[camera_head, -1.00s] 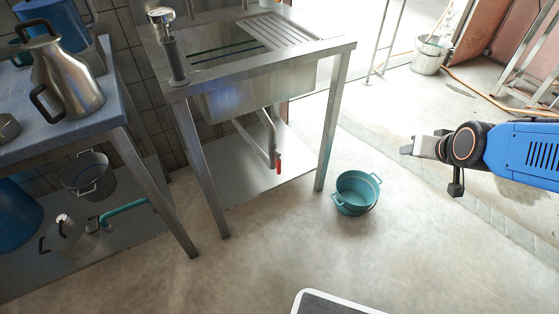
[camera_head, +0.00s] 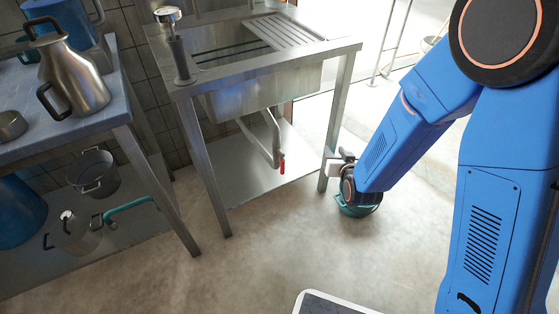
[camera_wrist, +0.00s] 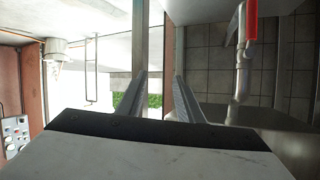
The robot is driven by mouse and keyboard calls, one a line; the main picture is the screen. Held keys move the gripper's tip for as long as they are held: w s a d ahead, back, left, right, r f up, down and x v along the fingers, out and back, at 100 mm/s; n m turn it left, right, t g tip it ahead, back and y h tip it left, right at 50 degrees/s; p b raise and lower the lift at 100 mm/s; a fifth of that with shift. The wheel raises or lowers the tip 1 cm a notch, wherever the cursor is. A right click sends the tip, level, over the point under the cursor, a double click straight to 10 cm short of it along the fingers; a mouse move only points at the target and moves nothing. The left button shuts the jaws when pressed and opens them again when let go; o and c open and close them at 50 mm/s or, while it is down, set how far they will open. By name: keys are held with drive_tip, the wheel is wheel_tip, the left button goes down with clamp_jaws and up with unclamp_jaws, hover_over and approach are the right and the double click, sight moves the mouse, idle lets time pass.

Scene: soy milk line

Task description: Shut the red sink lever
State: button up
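The small red lever (camera_head: 282,165) hangs at the lower end of the grey drain pipe (camera_head: 271,140) under the metal sink (camera_head: 265,92). In the wrist view the red lever (camera_wrist: 251,20) is at the top right, running alongside the pipe (camera_wrist: 241,70). My gripper (camera_head: 329,161) is to the right of the lever, by the sink's front right leg, and does not touch the lever. In the wrist view my gripper (camera_wrist: 160,76) has its two fingers apart with nothing seen between them.
The sink leg (camera_head: 335,125) stands close to my gripper. A table (camera_head: 62,135) with a metal jug (camera_head: 72,75) is at the left. The floor in front of the sink is clear.

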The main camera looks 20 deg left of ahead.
drive_tip(key=s+a+f+n+t+y, duration=0.1)
drive_tip(key=s+a+f+n+y, duration=0.1)
drive_tip(key=s+a+f, duration=0.45)
drive_tip(key=n+t+y, duration=0.1)
drive_tip(key=n+y, duration=0.1)
drive_tip(key=y, duration=0.1)
approach(282, 165)
drive_tip(key=f+x, duration=0.2)
drive_tip(key=x, duration=1.3)
drive_tip(key=shift+d, duration=0.25)
drive_tip(key=shift+c, duration=0.2)
clamp_jaws()
